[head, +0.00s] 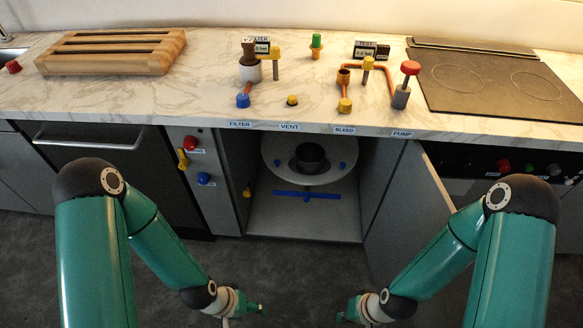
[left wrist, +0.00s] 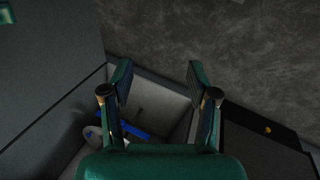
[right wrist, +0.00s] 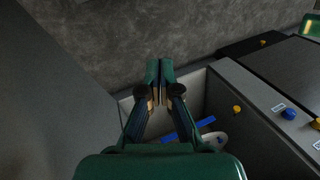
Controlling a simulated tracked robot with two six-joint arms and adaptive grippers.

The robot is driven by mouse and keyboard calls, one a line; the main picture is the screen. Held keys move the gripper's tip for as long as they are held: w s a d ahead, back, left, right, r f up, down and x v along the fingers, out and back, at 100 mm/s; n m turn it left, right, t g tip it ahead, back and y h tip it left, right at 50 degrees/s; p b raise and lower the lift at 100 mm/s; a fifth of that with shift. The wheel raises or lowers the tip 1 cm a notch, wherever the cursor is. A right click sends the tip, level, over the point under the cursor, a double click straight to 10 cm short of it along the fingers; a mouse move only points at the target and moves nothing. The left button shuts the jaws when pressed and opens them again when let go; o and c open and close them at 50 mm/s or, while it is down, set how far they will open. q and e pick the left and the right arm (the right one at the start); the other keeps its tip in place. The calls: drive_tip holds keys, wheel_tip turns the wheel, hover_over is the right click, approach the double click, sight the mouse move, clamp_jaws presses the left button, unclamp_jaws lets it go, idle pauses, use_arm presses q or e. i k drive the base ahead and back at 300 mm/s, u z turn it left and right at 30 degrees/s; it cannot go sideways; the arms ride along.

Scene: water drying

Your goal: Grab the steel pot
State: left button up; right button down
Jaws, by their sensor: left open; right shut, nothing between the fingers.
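The steel pot (head: 309,157) is a dark round pot. It stands upright on a round white shelf plate (head: 275,160) inside the open cabinet under the counter. My left gripper (head: 262,309) is in front of the cabinet, low over the floor, open and empty; its two fingers show apart in the left wrist view (left wrist: 159,75). My right gripper (head: 342,316) is to its right, also in front of the cabinet and apart from the pot. Its fingers are together and hold nothing in the right wrist view (right wrist: 160,70). I cannot make out the pot in the wrist views.
The open cabinet door (head: 405,210) stands at the right of the opening. A panel with red, yellow and blue knobs (head: 203,179) is at the left. Valves and a cooktop (head: 500,85) are on the counter.

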sight(309, 155)
drive_tip(key=z, duration=1.2)
drive_tip(key=i, duration=0.15)
drive_tip(key=u, duration=2.8)
drive_tip(key=k, duration=0.95)
drive_tip(key=z, duration=0.5)
drive_tip(key=i, duration=0.5)
drive_tip(key=z, duration=0.1)
